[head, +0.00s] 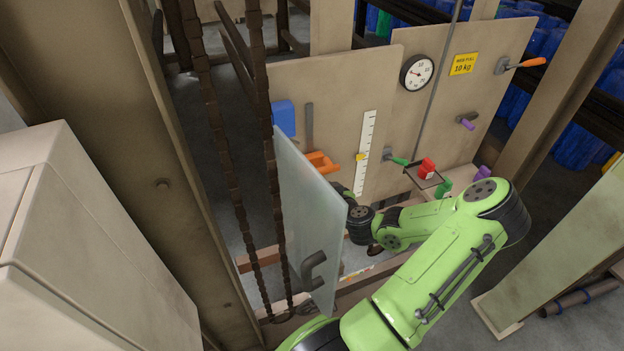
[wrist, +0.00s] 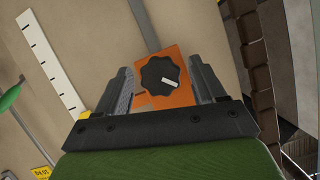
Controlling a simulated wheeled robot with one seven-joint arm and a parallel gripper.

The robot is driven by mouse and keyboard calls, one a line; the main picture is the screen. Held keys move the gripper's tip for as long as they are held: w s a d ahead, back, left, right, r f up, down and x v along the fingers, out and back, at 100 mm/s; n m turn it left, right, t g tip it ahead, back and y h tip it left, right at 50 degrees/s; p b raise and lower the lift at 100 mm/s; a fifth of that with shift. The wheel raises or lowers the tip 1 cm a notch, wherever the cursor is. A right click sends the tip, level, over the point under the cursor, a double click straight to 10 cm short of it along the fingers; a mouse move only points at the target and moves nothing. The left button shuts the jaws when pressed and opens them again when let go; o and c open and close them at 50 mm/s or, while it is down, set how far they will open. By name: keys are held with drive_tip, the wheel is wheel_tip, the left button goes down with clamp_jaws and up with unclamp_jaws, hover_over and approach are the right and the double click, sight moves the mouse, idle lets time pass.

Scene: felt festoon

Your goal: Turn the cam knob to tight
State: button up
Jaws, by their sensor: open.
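The cam knob (wrist: 158,77) is a black, lobed knob with a white pointer mark. It sits on an orange block (wrist: 176,56), and the mark points right and slightly down in the wrist view. The orange block also shows on the board in the head view (head: 320,162), where the knob cannot be made out. My gripper (wrist: 162,80) is open, with one dark finger on each side of the knob in the wrist view. I cannot tell whether the fingers touch it. In the head view, the clear panel partly covers the gripper end. No tight marking is readable.
A clear panel (head: 310,215) with a dark handle (head: 313,270) stands left of my arm. Brown chains (head: 270,150) hang beside it. The board carries a white scale (head: 366,150), a dial (head: 416,72), a green-handled lever (head: 398,160) and an orange-handled lever (head: 531,62).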

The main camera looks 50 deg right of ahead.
drive_tip(key=shift+s+a+r, duration=0.25)
drive_tip(key=shift+s+a, duration=0.1)
drive_tip(key=shift+s, duration=0.2)
drive_tip(key=shift+c, duration=0.4)
drive_tip(key=shift+w+d+f, duration=0.1)
drive_tip(key=shift+w, duration=0.1)
drive_tip(key=c, duration=1)
drive_tip(key=shift+b, duration=0.3)
drive_tip(key=shift+s+d+f+m+t+y+b, duration=0.15)
drive_tip(key=shift+m+t+y+b, duration=0.3)
drive_tip(key=shift+m+t+b, duration=1.35)
drive_tip(key=shift+w+d+f+m+t+y+b, duration=0.15)
drive_tip(key=shift+m+t+y+b, duration=0.5)
drive_tip(key=shift+m, duration=2.3)
drive_tip(key=shift+s+f+m+t+y+b, duration=0.25)
drive_tip(key=shift+m+t+b, duration=0.5)
drive_tip(key=shift+m+b, duration=1.2)
drive_tip(key=shift+w+m+p, duration=0.1)
drive_tip(key=shift+m+p, duration=0.35)
drive_tip(key=shift+m, duration=0.15)
